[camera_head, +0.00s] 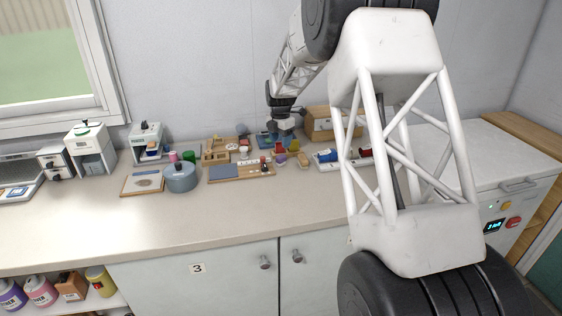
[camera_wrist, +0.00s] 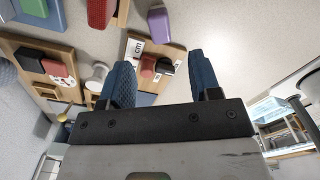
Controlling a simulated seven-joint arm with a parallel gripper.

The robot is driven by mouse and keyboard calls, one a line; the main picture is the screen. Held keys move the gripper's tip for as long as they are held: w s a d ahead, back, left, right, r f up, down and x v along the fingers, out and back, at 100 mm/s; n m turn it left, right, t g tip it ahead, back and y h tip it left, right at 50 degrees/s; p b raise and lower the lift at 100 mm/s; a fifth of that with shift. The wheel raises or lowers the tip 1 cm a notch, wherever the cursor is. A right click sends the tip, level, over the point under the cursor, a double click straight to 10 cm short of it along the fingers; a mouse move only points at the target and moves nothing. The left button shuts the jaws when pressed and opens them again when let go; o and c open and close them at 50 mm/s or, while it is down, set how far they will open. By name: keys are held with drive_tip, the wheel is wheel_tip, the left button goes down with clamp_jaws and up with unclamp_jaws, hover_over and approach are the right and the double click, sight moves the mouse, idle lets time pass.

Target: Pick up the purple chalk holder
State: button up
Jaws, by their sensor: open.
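The purple chalk holder (camera_head: 280,158) appears as a small rounded purple piece on the counter, just right of a long wooden board, among other small items. In the wrist view a purple rounded piece (camera_wrist: 159,25) lies near the top middle, beyond the end of the board marked "cm". My gripper (camera_wrist: 160,66) has its two blue fingers spread with nothing between them. The purple piece is beyond the fingertips and apart from them. In the head view my arm end comes down behind these items, and its fingers are hard to make out.
The wooden board (camera_head: 228,172) with red and dark blocks lies close to the purple piece. A tan brush-like item (camera_head: 303,159) sits to its right. A grey pot (camera_head: 181,178) stands left. A wooden box (camera_head: 319,124) stands behind right. The front counter (camera_head: 200,225) is clear.

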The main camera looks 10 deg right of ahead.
sight(281, 156)
idle(0.3)
drive_tip(key=shift+f, duration=1.3)
drive_tip(key=shift+d+f, duration=0.15)
drive_tip(key=shift+f, duration=2.45)
drive_tip(key=c, duration=1)
